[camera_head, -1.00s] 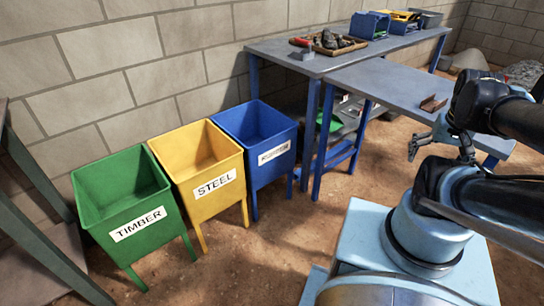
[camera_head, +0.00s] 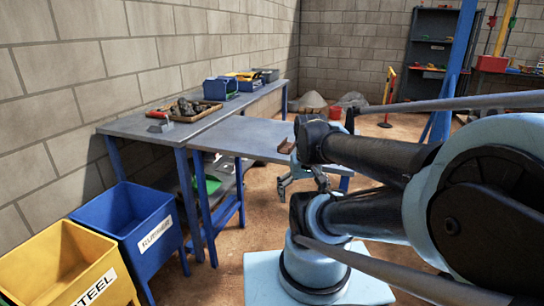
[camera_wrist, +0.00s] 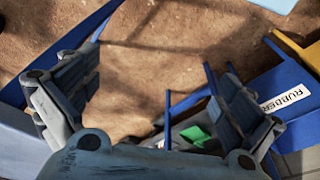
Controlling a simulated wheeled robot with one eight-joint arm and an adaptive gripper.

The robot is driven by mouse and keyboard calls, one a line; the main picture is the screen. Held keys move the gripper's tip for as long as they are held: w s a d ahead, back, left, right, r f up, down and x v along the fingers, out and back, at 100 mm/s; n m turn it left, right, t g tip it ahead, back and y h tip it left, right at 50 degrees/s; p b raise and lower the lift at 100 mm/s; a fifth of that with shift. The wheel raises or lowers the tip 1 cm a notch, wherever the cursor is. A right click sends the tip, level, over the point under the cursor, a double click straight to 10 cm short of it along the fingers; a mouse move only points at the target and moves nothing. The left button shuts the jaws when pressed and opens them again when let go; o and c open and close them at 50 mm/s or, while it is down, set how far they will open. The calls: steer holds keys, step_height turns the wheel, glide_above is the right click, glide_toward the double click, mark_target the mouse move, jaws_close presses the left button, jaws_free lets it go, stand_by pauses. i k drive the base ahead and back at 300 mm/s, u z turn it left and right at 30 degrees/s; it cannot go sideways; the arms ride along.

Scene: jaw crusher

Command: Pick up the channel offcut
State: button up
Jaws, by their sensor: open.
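The channel offcut (camera_head: 287,146) is a small brown piece on the grey-blue table (camera_head: 232,137), near its right end. My arm partly hides it in the head view, and I cannot make it out in the wrist view. My gripper (camera_head: 302,186) hangs beside the table's front edge, lower in the picture than the offcut and apart from it. In the wrist view my gripper (camera_wrist: 162,85) has its two fingers spread wide.
A blue RUBBER bin (camera_head: 128,220) and a yellow STEEL bin (camera_head: 65,265) stand at the left. A longer bench (camera_head: 135,125) along the wall holds a tray of parts (camera_head: 190,112) and a blue crate (camera_head: 220,88). A dark shelf (camera_head: 430,50) stands at the back.

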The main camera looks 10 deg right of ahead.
mark_target(286, 147)
steer(key=u, duration=0.4)
steer(key=k, duration=1.25)
steer(key=z, duration=0.65)
steer(key=i, duration=1)
